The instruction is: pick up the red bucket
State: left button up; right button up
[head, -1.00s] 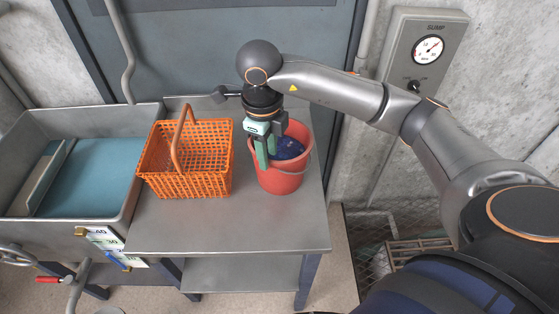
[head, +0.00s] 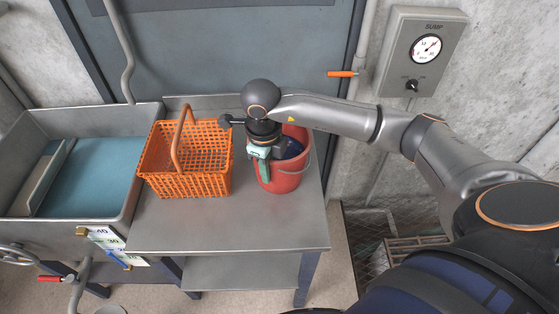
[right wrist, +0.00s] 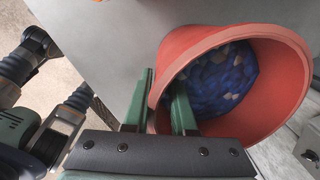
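The red bucket (head: 287,181) stands upright near the right end of the grey metal table, with dark blue, pale-flecked contents. It also shows in the right wrist view (right wrist: 262,122). My right gripper (head: 263,168) points down at the bucket's left rim. In the right wrist view its green fingers (right wrist: 163,95) straddle the bucket wall, one outside and one inside. A gap shows between the fingers, and I see no firm grip on the wall. The bucket's wire handle hangs at its right side.
An orange basket (head: 203,184) with a raised handle stands close to the left of the bucket. A metal sink (head: 128,203) with a blue bottom is further left. The table (head: 240,228) is clear in front. A wall and a gauge box (head: 405,72) are at the right.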

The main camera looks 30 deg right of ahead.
grip_shut()
jog(key=shift+r, duration=0.1)
dwell(1.0)
